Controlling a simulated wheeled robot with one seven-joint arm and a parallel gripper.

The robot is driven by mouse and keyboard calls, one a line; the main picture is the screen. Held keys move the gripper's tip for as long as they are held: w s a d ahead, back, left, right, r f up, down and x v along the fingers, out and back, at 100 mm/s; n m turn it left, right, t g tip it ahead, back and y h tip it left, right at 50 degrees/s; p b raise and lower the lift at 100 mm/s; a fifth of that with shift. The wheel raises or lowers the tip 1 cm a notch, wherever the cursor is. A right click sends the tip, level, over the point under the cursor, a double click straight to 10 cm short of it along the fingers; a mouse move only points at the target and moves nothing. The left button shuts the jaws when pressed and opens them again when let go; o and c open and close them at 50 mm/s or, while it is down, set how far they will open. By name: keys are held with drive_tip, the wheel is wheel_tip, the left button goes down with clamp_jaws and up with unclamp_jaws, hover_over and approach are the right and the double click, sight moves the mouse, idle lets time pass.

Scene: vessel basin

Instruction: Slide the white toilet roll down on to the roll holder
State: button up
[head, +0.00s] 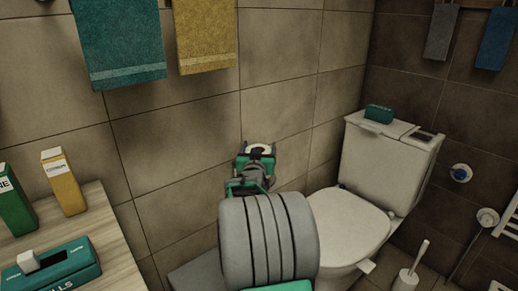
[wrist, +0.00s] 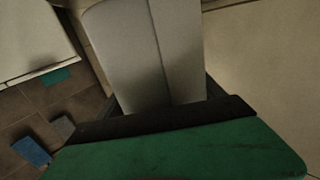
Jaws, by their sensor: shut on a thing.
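The white toilet roll (head: 262,147) shows only as a small pale patch at my gripper (head: 257,157) in the head view. My gripper is shut on the roll, in front of the beige tiled wall and left of the toilet. In the wrist view the roll (wrist: 135,50) is large and pale, beyond the dark edge and green body of my gripper. The roll's lower part is hidden there. I cannot make out the roll holder in either view; my own grey arm covers the area below the gripper in the head view.
The white toilet (head: 350,225) stands to the right, with a green box (head: 379,114) on its cistern. A wooden counter (head: 100,215) with cartons is at the left. Teal (head: 122,45) and yellow (head: 205,35) towels hang above. A toilet brush (head: 408,275) stands at the lower right.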

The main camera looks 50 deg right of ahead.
drive_tip(key=o, duration=1.5)
drive_tip(key=shift+c, duration=0.2)
drive_tip(key=p+v, duration=0.1)
drive_tip(key=v, duration=0.7)
drive_tip(key=shift+w, duration=0.1)
